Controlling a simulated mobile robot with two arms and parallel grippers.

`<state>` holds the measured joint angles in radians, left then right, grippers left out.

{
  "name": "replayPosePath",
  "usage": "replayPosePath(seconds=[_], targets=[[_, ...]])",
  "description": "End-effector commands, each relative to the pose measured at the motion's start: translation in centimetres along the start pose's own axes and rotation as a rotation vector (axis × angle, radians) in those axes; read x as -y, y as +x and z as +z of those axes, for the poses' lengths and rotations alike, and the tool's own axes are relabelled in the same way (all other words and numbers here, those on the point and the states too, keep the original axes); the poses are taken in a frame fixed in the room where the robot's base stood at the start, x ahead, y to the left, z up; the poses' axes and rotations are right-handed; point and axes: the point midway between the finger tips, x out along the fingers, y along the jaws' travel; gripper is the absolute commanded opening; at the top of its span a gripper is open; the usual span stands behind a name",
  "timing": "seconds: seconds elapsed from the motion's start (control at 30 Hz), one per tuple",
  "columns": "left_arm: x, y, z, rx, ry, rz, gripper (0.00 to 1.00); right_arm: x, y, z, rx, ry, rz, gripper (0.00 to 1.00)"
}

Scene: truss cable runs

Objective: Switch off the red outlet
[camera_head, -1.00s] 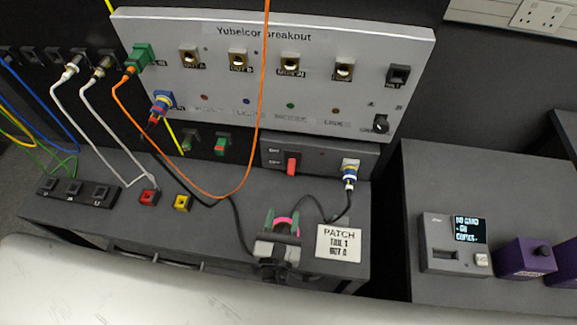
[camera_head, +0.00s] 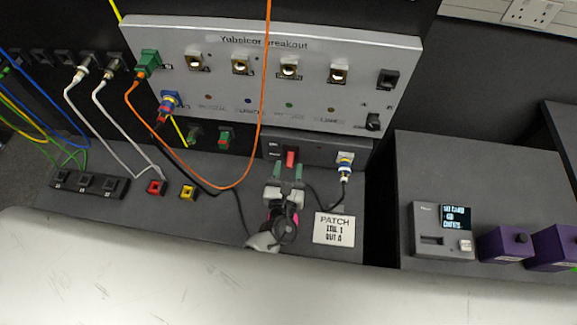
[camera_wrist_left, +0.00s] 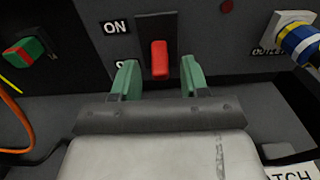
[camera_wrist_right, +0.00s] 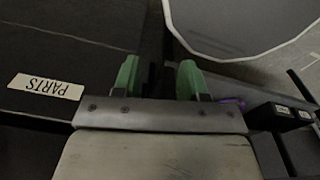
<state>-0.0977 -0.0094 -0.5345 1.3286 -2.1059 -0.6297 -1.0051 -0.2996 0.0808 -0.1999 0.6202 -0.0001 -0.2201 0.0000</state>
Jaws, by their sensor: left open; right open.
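The red switch lever (camera_head: 291,157) is on the low dark box under the breakout panel. In the left wrist view the lever (camera_wrist_left: 159,60) shows in the lower part of its dark slot. An ON label (camera_wrist_left: 116,27) is up to its left, and a second label below is partly hidden by a finger. My left gripper (camera_head: 288,172) is open in front of the switch; its green fingertips (camera_wrist_left: 159,80) stand either side below the lever, and contact cannot be told. My right gripper (camera_wrist_right: 158,78) is open and empty, seen only in its own wrist view.
A blue, yellow and white plug (camera_head: 345,163) sits in the box right of the switch. An orange cable (camera_head: 262,110) hangs left of it. The breakout panel (camera_head: 215,90) rises above. A PATCH card (camera_head: 334,229) lies on the bench. A PARTS label (camera_wrist_right: 47,87) shows near my right gripper.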

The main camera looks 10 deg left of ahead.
Motion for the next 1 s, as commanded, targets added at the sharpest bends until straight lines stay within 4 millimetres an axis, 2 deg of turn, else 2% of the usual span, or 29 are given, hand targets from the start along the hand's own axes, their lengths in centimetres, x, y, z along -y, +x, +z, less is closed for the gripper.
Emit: replayPosePath(seconds=[0.3, 0.6, 0.77, 1.0], targets=[[0.0, 0.3, 0.0, 0.0, -0.001, 0.0, 0.45, 0.0, 0.0, 0.0, 0.0, 0.0, 0.0, 0.43], [0.0, 0.3, 0.0, 0.0, 0.0, -0.001, 0.0, 0.0, 0.0, 0.0, 0.0, 0.0, 0.0, 0.43], [0.0, 0.3, -0.3, 0.007, 0.001, -0.001, 0.0, 0.0, 0.5, 0.1, 0.0, 0.0, 0.0, 0.43], [0.0, 0.4, -1.4, 0.092, 0.002, -0.003, 0.0, 0.1, 4.5, 0.5, 0.0, 0.0, 0.0, 0.43]])
